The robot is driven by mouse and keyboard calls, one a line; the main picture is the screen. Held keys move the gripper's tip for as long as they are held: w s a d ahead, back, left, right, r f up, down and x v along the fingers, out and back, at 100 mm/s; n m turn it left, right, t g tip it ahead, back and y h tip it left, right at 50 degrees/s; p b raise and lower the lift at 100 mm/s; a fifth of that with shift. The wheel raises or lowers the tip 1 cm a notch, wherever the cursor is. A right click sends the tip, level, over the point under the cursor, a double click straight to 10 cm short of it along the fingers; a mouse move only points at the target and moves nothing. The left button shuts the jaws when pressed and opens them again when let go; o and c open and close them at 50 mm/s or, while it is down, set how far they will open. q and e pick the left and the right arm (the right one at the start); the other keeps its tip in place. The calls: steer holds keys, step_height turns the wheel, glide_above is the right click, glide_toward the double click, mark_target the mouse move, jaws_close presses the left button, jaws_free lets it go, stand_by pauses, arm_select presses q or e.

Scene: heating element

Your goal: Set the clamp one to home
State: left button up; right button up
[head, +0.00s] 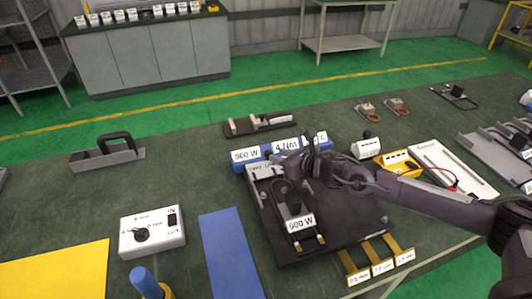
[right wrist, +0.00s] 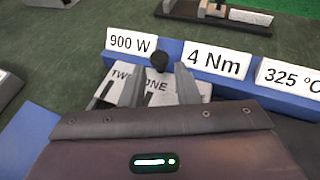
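The clamp fixture is a dark plate (head: 345,235) on the bench with a pale block (right wrist: 197,87) at its back edge, marked "TWO" and "ONE" in the right wrist view. A clamp lever with a black ball knob (right wrist: 159,62) rises by the "ONE" mark. My right gripper (right wrist: 159,71) is open, with one finger on each side of the knob and a visible gap on both sides. In the head view my right gripper (head: 284,166) hides most of the clamps. A black heating element (head: 292,196) lies on the plate by a "900 W" tag. My left gripper is out of view.
A blue rail (head: 240,164) with "900 W", "4 Nm" and "325 °C" cards stands right behind the fixture. Yellow gauge strips (head: 393,244) lie in front. A white switch box (head: 152,232) and blue mat (head: 230,255) are at left. A yellow meter (head: 398,160) is at right.

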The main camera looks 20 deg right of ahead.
mark_target(269, 153)
steer(key=shift+p+x, duration=0.5)
steer(key=shift+x, duration=2.65)
steer(key=shift+a+r, duration=0.1)
jaws_close()
